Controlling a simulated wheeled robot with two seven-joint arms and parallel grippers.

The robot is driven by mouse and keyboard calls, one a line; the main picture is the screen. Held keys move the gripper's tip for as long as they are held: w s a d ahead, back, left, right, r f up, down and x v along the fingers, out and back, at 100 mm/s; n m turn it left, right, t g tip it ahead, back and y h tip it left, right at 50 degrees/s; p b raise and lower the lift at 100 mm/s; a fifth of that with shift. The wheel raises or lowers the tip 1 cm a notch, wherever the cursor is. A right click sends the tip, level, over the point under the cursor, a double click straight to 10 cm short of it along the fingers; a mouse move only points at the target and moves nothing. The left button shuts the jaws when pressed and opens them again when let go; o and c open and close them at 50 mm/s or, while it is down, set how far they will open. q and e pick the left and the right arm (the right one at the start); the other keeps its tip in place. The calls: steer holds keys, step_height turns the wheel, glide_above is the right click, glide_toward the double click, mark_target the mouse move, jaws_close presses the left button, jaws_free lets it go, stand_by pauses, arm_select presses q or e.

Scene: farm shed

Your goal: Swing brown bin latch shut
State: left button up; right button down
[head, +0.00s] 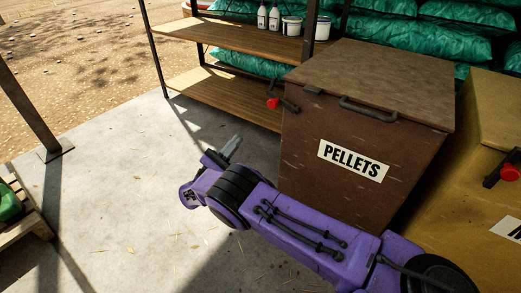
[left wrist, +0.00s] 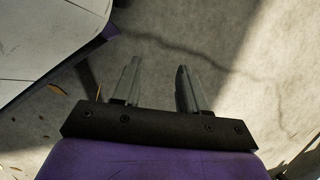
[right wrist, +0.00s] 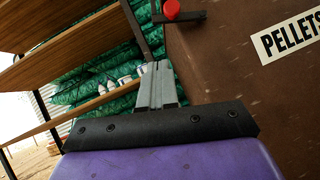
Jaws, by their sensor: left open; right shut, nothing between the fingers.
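The brown bin (head: 310,170) stands upright at the right of the head view, with a PELLETS label (head: 353,161) on its front and its lid down. Its latch (head: 279,103) is a dark bar with a red knob at the upper left of the front; the bar sticks out past the bin's left edge. The latch also shows at the top of the right wrist view (right wrist: 172,12). My right gripper (head: 231,146) is shut and empty, in front of and below the latch, apart from it. My left gripper (left wrist: 157,87) is open and empty above the concrete floor.
A yellow bin (head: 460,215) with its own red-knobbed latch (head: 507,172) stands close on the right. A wooden shelf rack (head: 235,40) with bottles and tubs is behind left. Green sacks (head: 400,35) lie behind. A pallet (head: 25,225) lies far left; the floor between is clear.

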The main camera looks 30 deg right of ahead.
steer(key=a+f+m+g, duration=0.1)
steer(key=f+m+g, duration=0.1)
steer(key=m, duration=0.1)
arm_select(q)
steer(key=w+a+f+t+y+b, duration=0.1)
steer(key=w+a+f+b, duration=0.2)
steer(key=f, duration=0.2)
steer(key=shift+a+f+t, duration=0.15)
steer(key=shift+f+t, duration=0.25)
arm_select(e)
steer(key=m, duration=0.1)
glide_toward(282, 99)
steer(key=shift+w+d+r+g, duration=0.3)
steer(key=shift+w+d+r, duration=0.4)
steer(key=shift+d, duration=0.2)
